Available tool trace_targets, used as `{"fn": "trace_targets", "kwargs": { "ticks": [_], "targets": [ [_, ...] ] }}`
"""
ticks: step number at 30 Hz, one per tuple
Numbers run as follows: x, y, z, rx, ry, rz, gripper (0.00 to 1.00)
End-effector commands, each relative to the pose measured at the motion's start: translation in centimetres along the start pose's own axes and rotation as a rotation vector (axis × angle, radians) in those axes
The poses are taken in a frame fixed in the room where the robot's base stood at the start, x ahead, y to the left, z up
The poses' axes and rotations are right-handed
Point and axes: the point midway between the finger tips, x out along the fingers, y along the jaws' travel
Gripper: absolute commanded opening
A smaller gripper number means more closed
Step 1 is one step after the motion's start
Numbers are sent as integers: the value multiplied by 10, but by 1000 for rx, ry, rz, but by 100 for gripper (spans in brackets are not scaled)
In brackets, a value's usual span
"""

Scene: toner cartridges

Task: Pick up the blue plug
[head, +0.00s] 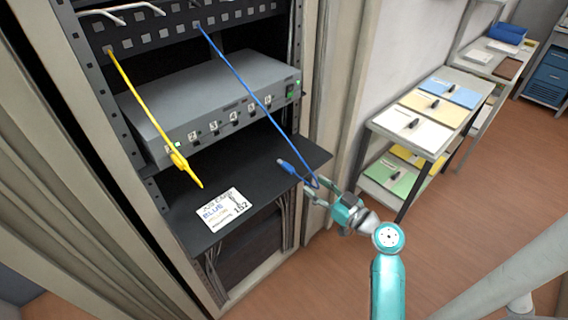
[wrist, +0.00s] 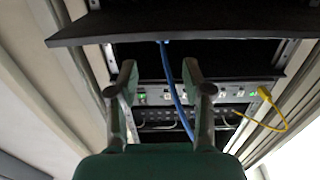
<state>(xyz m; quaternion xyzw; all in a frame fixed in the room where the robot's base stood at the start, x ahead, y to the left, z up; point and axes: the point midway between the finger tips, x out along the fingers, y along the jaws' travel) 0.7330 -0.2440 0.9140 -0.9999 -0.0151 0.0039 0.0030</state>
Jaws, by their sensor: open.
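The blue plug (head: 287,166) lies on the black shelf (head: 262,150) near its right edge in the head view. Its blue cable (head: 246,87) runs up to the rack panel and also loops past the shelf edge near my gripper (head: 319,188). My gripper is open and just off the shelf's right edge, apart from the plug. In the wrist view, my gripper (wrist: 160,76) has its fingers spread, with the blue cable (wrist: 178,95) showing between them. Only a small blue bit shows at the shelf edge there; the plug is mostly hidden.
A grey switch box (head: 215,100) with numbered ports sits above the shelf. A white job card (head: 224,209) lies on the shelf front. A side table (head: 455,140) with folders stands right; the floor between is open.

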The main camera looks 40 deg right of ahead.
Motion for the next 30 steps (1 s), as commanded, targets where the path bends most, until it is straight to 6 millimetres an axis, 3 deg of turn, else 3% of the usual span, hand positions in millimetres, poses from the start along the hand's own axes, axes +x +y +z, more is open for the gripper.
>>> {"fn": "trace_targets", "kwargs": {
  "ticks": [12, 19, 30],
  "targets": [
    [49, 2, -4, -7, 8, -7, 50],
    [63, 0, -3, -7, 8, -6, 50],
    [106, -4, -1, -6, 7, -5, 50]
  ]
}}
